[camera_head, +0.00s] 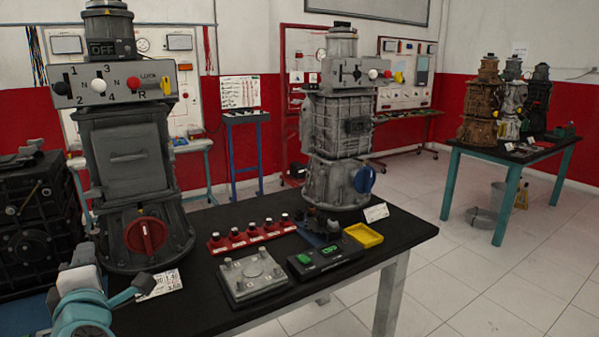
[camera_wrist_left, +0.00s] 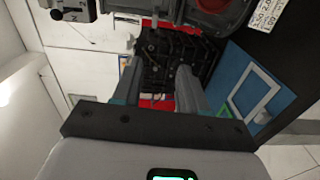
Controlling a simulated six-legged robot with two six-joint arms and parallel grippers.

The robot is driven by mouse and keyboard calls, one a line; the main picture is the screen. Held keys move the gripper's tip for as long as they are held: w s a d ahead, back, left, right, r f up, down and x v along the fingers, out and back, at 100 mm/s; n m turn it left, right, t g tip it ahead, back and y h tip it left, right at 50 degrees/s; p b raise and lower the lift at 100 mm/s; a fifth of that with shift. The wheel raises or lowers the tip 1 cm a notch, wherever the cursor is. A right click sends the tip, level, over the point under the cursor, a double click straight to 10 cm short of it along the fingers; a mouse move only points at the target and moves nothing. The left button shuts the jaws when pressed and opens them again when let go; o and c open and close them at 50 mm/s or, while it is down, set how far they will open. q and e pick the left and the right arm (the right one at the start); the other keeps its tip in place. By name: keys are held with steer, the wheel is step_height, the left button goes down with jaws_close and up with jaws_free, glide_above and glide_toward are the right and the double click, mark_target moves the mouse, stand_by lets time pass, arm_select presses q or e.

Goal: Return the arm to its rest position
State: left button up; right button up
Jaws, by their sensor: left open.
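My left gripper (camera_head: 112,268) is at the lower left of the head view, in front of the near table's left part. Its two grey fingers stand apart with nothing between them. The open fingers also show in the left wrist view (camera_wrist_left: 160,82), pointing toward a dark machine (camera_wrist_left: 170,55). In the head view the gripper is close to the base of the large grey engine trainer (camera_head: 128,150) with a red knob (camera_head: 146,235) and a small white label card (camera_head: 160,284). I cannot tell whether it touches the card. My right gripper is in neither view.
A black machine (camera_head: 35,220) stands left.

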arm_select(q)
steer(key=w+d+f+m+g+h+p, duration=0.1)
steer(key=w+d+f+m+h+p, duration=0.1)
steer(key=f, duration=0.6)
steer(key=w+d+f+m+g+h+p, duration=0.1)
steer(key=w+f+m+g+p, duration=0.1)
steer(key=f, duration=0.5)
steer(key=s+d+f+m+g+h+p, duration=0.2)
steer(key=s+d+f+m, duration=0.15)
steer(key=f, duration=0.35)
steer(key=s+d+f+m+g+h+p, duration=0.1)
steer(key=s+d+f+m+h, duration=0.1)
steer(key=d+f, duration=0.35)
steer(key=s+d+f+m+g+h+p, duration=0.1)
steer(key=s+d+f+m+g+h, duration=0.2)
steer(key=s+d+f+m, duration=0.3)
steer(key=s+d+f+m+g+h+p, duration=0.1)
steer(key=s+d+f+m+g+h, duration=0.2)
steer(key=s, duration=1.2)
step_height(320, 180, down, 5)
steer(key=d+m+g, duration=0.2)
steer(key=m, duration=0.1)
steer(key=shift+s+d+r+g, duration=0.2)
steer(key=shift+s+d+g, duration=0.1)
steer(key=shift+s+d, duration=0.1)
steer(key=shift+m, duration=0.25)
